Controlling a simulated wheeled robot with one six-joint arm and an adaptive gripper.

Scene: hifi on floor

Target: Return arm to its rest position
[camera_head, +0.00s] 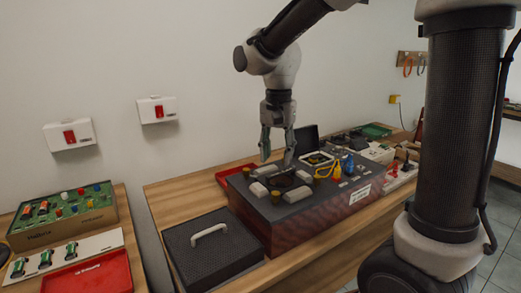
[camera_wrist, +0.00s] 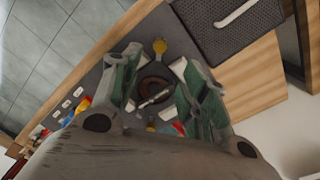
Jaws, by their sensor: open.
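My arm reaches in from the top of the head view, bent, with my gripper (camera_head: 277,152) hanging down over the hifi box (camera_head: 318,214). The box is dark on top with reddish sides. My gripper is open, its two green-grey fingers apart, with nothing seen between them. In the wrist view my gripper (camera_wrist: 160,90) frames a round dark recess with a brown ring (camera_wrist: 155,84) on the box top. Light grey blocks and yellow knobs stand around that recess. Whether the fingertips touch anything is hard to tell.
A dark perforated lid with a pale handle (camera_head: 209,232) lies left of the box, also in the wrist view (camera_wrist: 237,14). Red trays, a component board (camera_head: 62,216) and two wall switches (camera_head: 157,110) are at left. Yellow and blue items (camera_head: 347,165) stand right of my gripper.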

